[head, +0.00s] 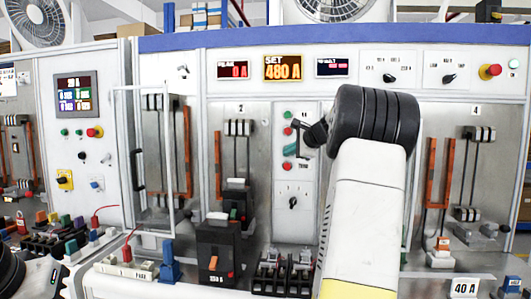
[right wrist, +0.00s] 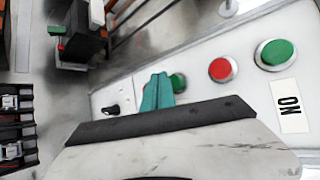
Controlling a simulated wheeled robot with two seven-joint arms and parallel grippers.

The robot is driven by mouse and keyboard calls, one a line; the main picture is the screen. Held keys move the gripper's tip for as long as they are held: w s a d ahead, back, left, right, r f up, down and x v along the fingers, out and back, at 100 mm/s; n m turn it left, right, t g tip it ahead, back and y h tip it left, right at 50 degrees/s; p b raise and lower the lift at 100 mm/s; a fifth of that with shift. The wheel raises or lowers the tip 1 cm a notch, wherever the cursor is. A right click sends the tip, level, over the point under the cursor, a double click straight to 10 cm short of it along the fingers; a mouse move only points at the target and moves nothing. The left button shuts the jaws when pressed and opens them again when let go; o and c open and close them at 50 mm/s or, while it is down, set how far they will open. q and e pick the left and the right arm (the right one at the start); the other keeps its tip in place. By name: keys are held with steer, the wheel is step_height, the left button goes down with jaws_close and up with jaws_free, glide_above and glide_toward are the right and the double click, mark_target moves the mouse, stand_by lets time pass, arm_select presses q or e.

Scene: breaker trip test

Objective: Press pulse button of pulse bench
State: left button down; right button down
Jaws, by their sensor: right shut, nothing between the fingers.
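The pulse bench's control strip (head: 293,224) has a column of buttons, with a green button (head: 287,115) above a red button (head: 287,131). In the right wrist view, the green button (right wrist: 275,54) labelled ON, the red button (right wrist: 222,69) and a further green button (right wrist: 180,82) stand in a row. My left gripper is out of view.
A black knob (head: 293,202) sits below the buttons. A black breaker (head: 215,250) with an orange lever stands lower left, below a smaller breaker (head: 238,200). The orange display (head: 283,68) reads SET 480 A. My right arm hides the panel right of the strip.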

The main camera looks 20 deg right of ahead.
steer(key=shift+w+d, duration=0.2)
steer(key=shift+w, duration=0.15)
steer(key=shift+w+d, duration=0.25)
steer(key=shift+w, duration=0.15)
stand_by(1.0)
stand_by(0.3)
steer(key=shift+s+a, duration=0.45)
steer(key=shift+s, duration=0.3)
steer(key=shift+s+a, duration=0.45)
steer(key=shift+s, duration=0.25)
steer(key=shift+s+a, duration=0.45)
steer(key=shift+s, duration=0.3)
steer(key=shift+s+a, duration=0.45)
steer(key=shift+s, duration=0.25)
